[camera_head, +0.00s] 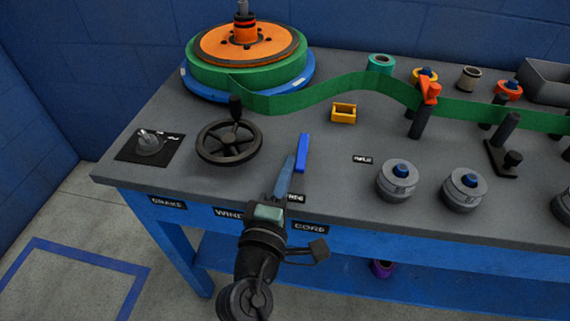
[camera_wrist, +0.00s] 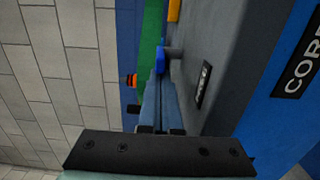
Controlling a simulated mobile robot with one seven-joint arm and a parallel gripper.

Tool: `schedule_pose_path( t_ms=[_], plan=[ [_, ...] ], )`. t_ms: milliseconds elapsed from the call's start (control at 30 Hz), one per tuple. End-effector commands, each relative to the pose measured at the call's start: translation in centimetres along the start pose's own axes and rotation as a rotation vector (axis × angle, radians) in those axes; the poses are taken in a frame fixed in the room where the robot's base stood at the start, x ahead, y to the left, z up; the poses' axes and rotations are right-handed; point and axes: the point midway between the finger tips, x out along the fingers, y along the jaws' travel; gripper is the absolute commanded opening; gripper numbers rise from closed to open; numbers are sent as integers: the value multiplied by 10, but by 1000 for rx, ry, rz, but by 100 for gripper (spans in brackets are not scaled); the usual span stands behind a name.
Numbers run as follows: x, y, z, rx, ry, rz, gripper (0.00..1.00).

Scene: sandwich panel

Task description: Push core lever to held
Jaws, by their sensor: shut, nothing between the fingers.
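The core lever is a bright blue bar (camera_head: 302,152) standing on the grey bench top, between a small plate behind my gripper and the plate that seems to read HELD (camera_head: 362,160). Its blue end also shows in the wrist view (camera_wrist: 160,61), just beyond my fingertips. My gripper (camera_head: 291,162) has slim blue-grey fingers, shut and empty. It reaches in from the bench's front edge, with the fingertips just left of the lever. I cannot tell whether they touch it. The CORE label (camera_head: 310,227) is on the blue front edge.
A black handwheel (camera_head: 229,142) with an upright knob stands to the left. A yellow block (camera_head: 343,113) and a green strip (camera_head: 350,87) from the large reel lie behind. Grey rollers (camera_head: 397,181) stand to the right.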

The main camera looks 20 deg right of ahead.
Motion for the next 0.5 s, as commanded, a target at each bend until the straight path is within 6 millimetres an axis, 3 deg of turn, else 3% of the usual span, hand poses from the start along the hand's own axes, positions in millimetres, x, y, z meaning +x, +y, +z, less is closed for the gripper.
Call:
schedule_pose_path(
  t_ms=[200, 500],
  plan=[
    [0, 3, 15, -2, 90, -3, 0],
    [3, 2, 36, -2, 88, -2, 0]
  ],
)
